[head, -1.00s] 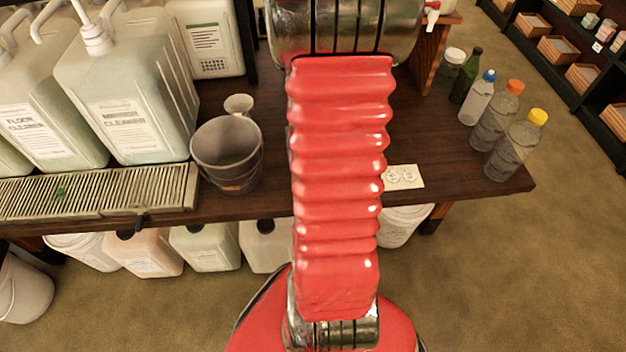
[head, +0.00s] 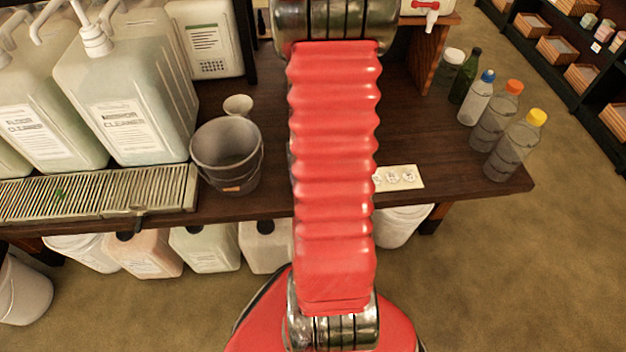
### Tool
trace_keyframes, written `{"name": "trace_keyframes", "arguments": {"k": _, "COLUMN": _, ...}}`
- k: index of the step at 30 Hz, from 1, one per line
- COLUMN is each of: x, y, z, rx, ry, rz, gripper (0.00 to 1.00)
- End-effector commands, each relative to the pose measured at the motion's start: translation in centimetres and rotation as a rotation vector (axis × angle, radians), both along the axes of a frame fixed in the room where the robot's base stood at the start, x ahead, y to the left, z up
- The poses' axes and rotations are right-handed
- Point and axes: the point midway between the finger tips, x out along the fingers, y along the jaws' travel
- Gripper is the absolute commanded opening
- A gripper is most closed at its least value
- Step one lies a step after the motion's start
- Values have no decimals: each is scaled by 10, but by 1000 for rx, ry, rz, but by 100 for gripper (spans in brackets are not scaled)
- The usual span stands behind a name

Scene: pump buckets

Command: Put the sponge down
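No sponge can be made out in the head view. My gripper is not in view either; my red ribbed arm runs up the middle of the picture and hides part of the table behind it. A small green bit (head: 60,193) lies on the slatted drip tray (head: 150,190) at the left, too small to identify. The dark wooden table (head: 430,150) spans the middle.
A grey bucket (head: 226,155) stands left of my arm, with a small cup (head: 238,106) behind it. Large cleaner jugs (head: 125,90) stand at the left. Several bottles (head: 515,145) line the right end. A white card (head: 402,177) lies near the front edge.

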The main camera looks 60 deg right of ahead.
Motion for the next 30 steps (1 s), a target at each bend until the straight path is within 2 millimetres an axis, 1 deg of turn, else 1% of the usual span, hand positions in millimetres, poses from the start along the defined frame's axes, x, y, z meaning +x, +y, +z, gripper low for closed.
{"name": "trace_keyframes", "arguments": {"k": 8, "x": 0, "y": 0, "z": -2, "rx": 0, "ry": 0, "rz": 1, "gripper": 48}}
{"name": "trace_keyframes", "arguments": {"k": 9, "x": 0, "y": 0, "z": -2, "rx": 0, "ry": 0, "rz": 1, "gripper": 75}}
{"name": "trace_keyframes", "arguments": {"k": 16, "x": 0, "y": 0, "z": -1, "rx": 0, "ry": 0, "rz": 1, "gripper": 91}}
{"name": "trace_keyframes", "arguments": {"k": 25, "x": 0, "y": 0, "z": 0, "rx": 0, "ry": 0, "rz": 1, "gripper": 92}}
{"name": "trace_keyframes", "arguments": {"k": 30, "x": 1, "y": 0, "z": 8, "rx": -2, "ry": -1, "rz": 1, "gripper": 92}}
